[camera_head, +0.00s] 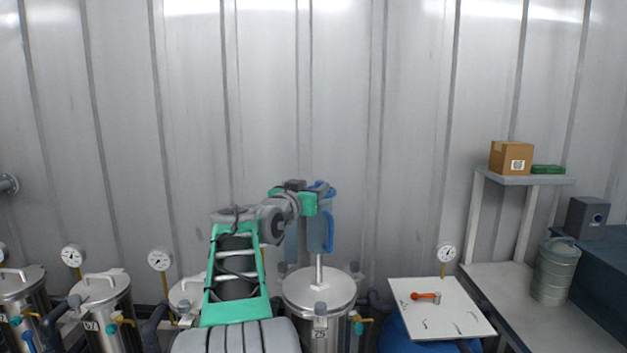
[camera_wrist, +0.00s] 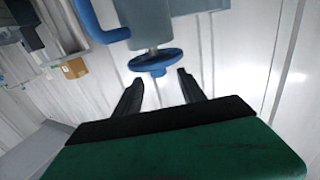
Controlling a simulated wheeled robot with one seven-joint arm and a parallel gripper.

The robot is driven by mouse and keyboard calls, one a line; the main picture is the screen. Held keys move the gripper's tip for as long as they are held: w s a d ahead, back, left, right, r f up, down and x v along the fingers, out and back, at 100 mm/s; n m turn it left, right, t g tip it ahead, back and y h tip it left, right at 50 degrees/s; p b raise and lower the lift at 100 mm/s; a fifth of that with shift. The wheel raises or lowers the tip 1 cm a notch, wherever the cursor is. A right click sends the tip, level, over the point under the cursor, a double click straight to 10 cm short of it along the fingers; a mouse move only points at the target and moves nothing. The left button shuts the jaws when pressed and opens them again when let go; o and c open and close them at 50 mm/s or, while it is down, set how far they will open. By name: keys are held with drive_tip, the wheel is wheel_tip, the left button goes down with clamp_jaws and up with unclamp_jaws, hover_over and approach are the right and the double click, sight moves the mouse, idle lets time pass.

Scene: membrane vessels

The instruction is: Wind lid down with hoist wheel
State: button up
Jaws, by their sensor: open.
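The hoist wheel (camera_wrist: 156,59) is a blue disc on a grey hub, at the top middle of the wrist view. My gripper (camera_wrist: 160,78) is open, its two dark fingers pointing toward the wheel. The wheel appears just beyond the fingertips and between them, not gripped. In the head view my gripper (camera_head: 307,201) is up at the blue hoist (camera_head: 328,232), above the vessel marked 25 (camera_head: 320,335). The round steel lid (camera_head: 340,286) hangs on a thin rod at the vessel's top. I cannot tell whether a gap is left under it. My arm hides part of the hoist.
Other steel vessels with gauges (camera_head: 160,259) stand at the left. A white board (camera_head: 455,311) with an orange-handled tool (camera_head: 426,296) lies to the right. A shelf with a cardboard box (camera_head: 511,158) and a bench with a grey drum (camera_head: 553,275) stand further right.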

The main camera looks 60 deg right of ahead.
sight(322, 181)
drive_tip(key=shift+w, duration=0.2)
drive_tip(key=d+p, duration=0.2)
drive_tip(key=d, duration=0.5)
drive_tip(key=shift+s+r, duration=0.1)
drive_tip(key=shift+s, duration=0.05)
drive_tip(key=shift+d, duration=0.55)
drive_tip(key=shift+c, duration=0.5)
clamp_jaws()
